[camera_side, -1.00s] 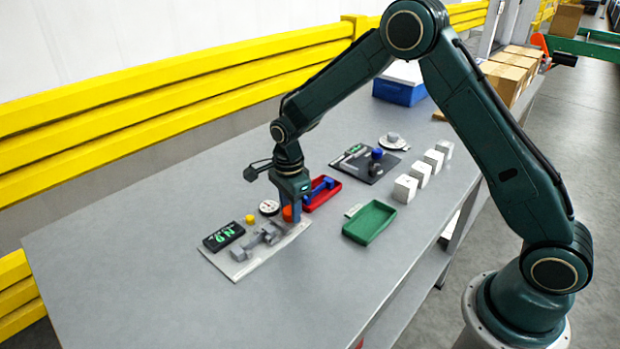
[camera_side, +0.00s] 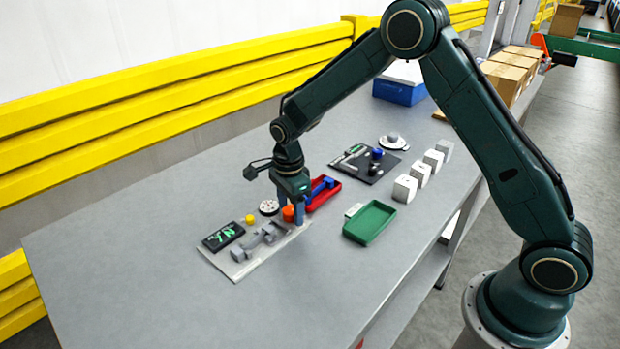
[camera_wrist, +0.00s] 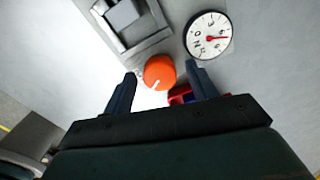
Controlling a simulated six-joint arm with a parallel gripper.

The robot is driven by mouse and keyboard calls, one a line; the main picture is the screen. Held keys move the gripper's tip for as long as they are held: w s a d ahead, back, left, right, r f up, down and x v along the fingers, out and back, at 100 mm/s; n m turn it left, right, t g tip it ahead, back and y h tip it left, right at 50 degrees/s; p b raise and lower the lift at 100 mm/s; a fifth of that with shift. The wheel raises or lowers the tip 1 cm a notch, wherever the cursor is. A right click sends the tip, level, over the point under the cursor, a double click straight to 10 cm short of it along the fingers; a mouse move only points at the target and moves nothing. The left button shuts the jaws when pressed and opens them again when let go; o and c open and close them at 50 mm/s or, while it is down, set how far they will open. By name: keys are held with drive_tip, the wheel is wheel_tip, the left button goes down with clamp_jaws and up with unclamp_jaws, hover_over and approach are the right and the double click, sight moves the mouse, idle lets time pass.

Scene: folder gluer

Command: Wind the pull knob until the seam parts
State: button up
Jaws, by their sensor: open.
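The orange knob (camera_side: 288,213) stands at the right end of a light grey plate (camera_side: 236,271). My gripper (camera_side: 293,214) is low over it, with blue fingers on either side. In the wrist view the knob (camera_wrist: 159,71) sits between the open fingertips of my gripper (camera_wrist: 163,78), with gaps visible on both sides. A white line on the knob points down and left. Grey clamp-like blocks (camera_side: 259,240) lie along the plate, and a grey frame with a block (camera_wrist: 128,22) shows beside the knob. I cannot make out a seam.
A round dial (camera_wrist: 208,36) with a red pointer is beside the knob. A dark display (camera_side: 223,236) with green marks and a yellow button (camera_side: 250,219) are near the plate. A red tray (camera_side: 325,196) lies close behind my gripper; a green tray (camera_side: 369,221) is to the right.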

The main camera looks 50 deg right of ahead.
sight(291, 209)
wheel_tip(291, 209, up, 14)
idle(0.7)
drive_tip(key=s+d+r+n+t, duration=0.2)
drive_tip(key=s+r+n, duration=0.4)
drive_tip(key=s+r, duration=0.2)
drive_tip(key=s+d+r+n+t, duration=0.1)
drive_tip(key=s+n, duration=0.6)
drive_tip(key=s, duration=0.4)
drive_tip(key=s+r+n+t, duration=0.2)
drive_tip(key=s+n, duration=0.5)
drive_tip(key=s, duration=0.4)
drive_tip(key=shift+d, duration=0.35)
drive_tip(key=shift+s+f+n+t, duration=0.3)
drive_tip(key=shift+s+n, duration=0.2)
drive_tip(key=shift+s, duration=0.1)
drive_tip(key=shift+w, duration=0.15)
